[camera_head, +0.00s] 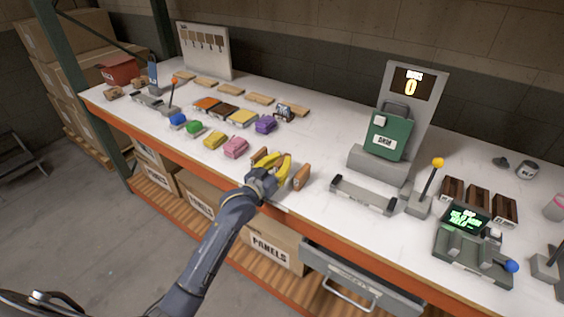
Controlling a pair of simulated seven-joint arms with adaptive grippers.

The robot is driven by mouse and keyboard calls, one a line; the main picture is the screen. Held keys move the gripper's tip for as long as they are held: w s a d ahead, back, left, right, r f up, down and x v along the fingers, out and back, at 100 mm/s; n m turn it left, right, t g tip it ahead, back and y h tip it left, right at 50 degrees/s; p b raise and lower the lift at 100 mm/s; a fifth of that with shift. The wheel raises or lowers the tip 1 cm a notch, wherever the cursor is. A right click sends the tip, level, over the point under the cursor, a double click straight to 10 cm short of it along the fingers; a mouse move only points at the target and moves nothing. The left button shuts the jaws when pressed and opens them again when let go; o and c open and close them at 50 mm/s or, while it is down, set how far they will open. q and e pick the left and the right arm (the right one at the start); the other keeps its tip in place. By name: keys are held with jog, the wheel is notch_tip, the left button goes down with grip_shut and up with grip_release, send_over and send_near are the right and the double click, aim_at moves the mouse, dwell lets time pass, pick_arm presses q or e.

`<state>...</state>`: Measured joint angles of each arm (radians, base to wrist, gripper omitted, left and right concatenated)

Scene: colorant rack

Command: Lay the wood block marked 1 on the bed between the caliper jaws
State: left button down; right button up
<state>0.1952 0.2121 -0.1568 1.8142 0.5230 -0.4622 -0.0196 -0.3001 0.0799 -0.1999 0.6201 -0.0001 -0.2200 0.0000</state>
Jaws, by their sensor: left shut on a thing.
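My left gripper (273,172), with yellow fingers, is low over the front edge of the white bench. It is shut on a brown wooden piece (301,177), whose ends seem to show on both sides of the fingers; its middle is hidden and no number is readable. A grey device with a lit green display (468,218) and a blue knob stands at the right; it may be the caliper, but its jaws are hard to make out. It is well apart from my gripper. Three dark brown blocks (478,197) stand behind it, markings unreadable. My right gripper is out of view.
A grey tray (363,195) with raised ends and a yellow-knobbed lever (425,190) stand between my gripper and the display device. Coloured pouches, such as a pink one (235,147), lie to the left.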

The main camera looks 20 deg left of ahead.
pick_arm(q)
jog(key=shift+f, duration=0.2)
jog(key=c, duration=1.4)
grip_release()
jog(key=shift+s, duration=0.1)
